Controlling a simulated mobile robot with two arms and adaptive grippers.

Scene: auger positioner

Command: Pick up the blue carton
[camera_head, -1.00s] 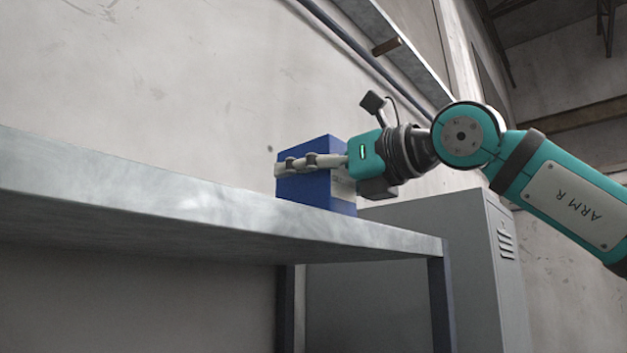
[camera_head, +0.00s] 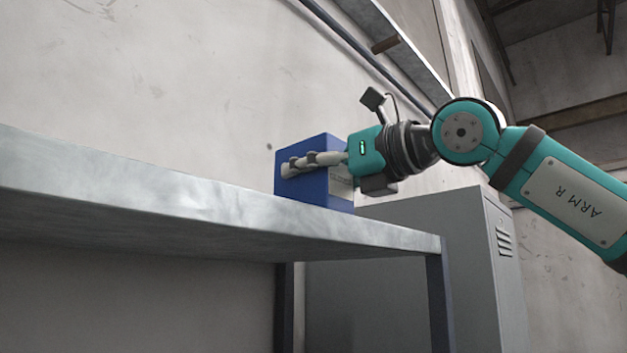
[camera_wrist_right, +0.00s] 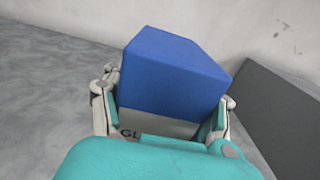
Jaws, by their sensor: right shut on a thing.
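The blue carton (camera_head: 318,188) stands upright at the right end of the grey metal shelf (camera_head: 180,205), seen from below in the head view. My right gripper (camera_head: 288,169) reaches in from the right and is shut on the carton, with a finger along its near side. In the right wrist view the carton (camera_wrist_right: 172,70) sits between the two fingers, its pale labelled face toward the palm, partly hidden by my gripper. The shelf edge hides the carton's base in the head view, so I cannot tell whether it touches the shelf. My left gripper is not in view.
A grey metal cabinet (camera_head: 470,260) stands behind and below the shelf's right end. A dark blue shelf leg (camera_head: 440,300) is in front of it. The rest of the shelf top seen is bare, with a wall behind it.

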